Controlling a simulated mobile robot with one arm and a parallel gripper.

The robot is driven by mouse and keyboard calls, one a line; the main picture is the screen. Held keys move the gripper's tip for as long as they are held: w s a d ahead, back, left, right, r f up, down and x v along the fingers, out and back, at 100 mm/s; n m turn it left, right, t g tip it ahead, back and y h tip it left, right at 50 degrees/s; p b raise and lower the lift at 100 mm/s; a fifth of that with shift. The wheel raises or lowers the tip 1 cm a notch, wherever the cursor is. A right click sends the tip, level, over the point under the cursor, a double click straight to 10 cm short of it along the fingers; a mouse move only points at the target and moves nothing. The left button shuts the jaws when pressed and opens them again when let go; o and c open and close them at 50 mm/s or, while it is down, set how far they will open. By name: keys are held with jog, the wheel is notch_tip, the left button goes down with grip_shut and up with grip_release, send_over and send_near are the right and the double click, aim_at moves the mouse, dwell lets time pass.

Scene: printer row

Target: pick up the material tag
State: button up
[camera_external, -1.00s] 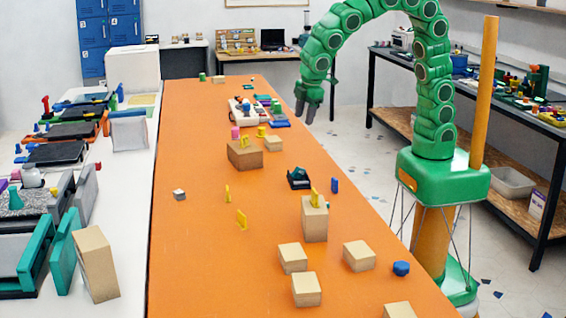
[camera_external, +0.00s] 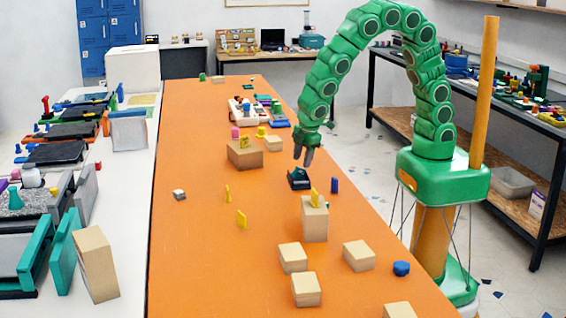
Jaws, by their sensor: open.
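Several small yellow tag-like pieces are in view; I cannot tell which one is the material tag. One yellow tag (camera_external: 241,219) and another yellow tag (camera_external: 227,193) stand on the orange table. A third yellow piece (camera_external: 314,197) is upright on top of a tall tan block (camera_external: 314,223). More yellow shows at the brown box farther back. My gripper (camera_external: 304,157) is open and empty, pointing down above the table's right side, near a small dark holder (camera_external: 299,178). It is apart from the tags.
Tan blocks (camera_external: 293,258) stand at the front of the orange table (camera_external: 190,255). A brown box (camera_external: 245,154) and a small blue cylinder (camera_external: 335,185) are near my gripper. A white bench with printers lines the left. The table's left-middle is mostly clear.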

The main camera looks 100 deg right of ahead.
aim_at(300, 168)
jog(key=shift+x, duration=2.5)
jog(key=shift+w, duration=0.2)
grip_shut()
